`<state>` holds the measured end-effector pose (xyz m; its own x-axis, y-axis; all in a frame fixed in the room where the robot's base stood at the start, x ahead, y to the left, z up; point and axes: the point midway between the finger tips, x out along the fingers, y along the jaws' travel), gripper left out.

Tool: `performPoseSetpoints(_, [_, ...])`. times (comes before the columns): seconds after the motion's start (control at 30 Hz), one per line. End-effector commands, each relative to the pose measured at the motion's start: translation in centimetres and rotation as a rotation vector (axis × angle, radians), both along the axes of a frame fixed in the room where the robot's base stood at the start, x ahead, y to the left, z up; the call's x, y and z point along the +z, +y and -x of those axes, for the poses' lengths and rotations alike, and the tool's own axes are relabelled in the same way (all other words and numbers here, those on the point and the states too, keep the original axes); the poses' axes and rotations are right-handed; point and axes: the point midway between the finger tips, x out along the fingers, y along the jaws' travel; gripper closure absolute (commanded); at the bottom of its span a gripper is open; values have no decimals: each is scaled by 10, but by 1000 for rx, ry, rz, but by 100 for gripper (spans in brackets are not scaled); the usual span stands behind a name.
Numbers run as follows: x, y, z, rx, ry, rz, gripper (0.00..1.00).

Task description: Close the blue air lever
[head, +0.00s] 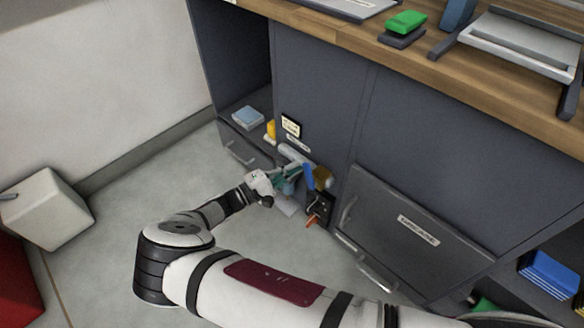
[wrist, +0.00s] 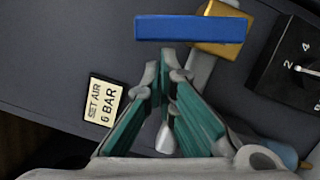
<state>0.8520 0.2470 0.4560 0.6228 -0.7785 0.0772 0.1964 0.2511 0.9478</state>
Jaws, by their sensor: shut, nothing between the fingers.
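The blue air lever (wrist: 190,29) lies crosswise at the top of the wrist view, in front of a brass valve body (wrist: 222,30) on a grey pipe. In the head view the blue lever (head: 309,177) shows beside the brass part (head: 322,178) on the cabinet front. My gripper (wrist: 167,65) is shut and empty, its fingertips together just below the lever's middle in the wrist view. I cannot tell whether the tips touch the lever. In the head view my gripper (head: 298,169) reaches to the lever from the left.
A sign reading "SET AIR 6 BAR" (wrist: 104,101) is on the panel at left. A black dial box (wrist: 290,65) sits right of the valve, with an orange part (head: 312,221) below it in the head view.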

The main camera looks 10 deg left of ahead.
Motion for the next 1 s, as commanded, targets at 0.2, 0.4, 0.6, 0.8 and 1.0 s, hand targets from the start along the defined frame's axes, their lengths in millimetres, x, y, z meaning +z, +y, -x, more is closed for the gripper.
performPoseSetpoints(0.2, [1,0,0,0,-5,-6,100])
performPoseSetpoints(0.4, [12,-5,5,1,-78,-100,100])
performPoseSetpoints(0.6, [15,-11,9,1,-83,-105,100])
performPoseSetpoints(0.8, [14,-11,9,1,-83,-105,100])
performPoseSetpoints(1.0, [13,-11,6,0,-82,-106,100])
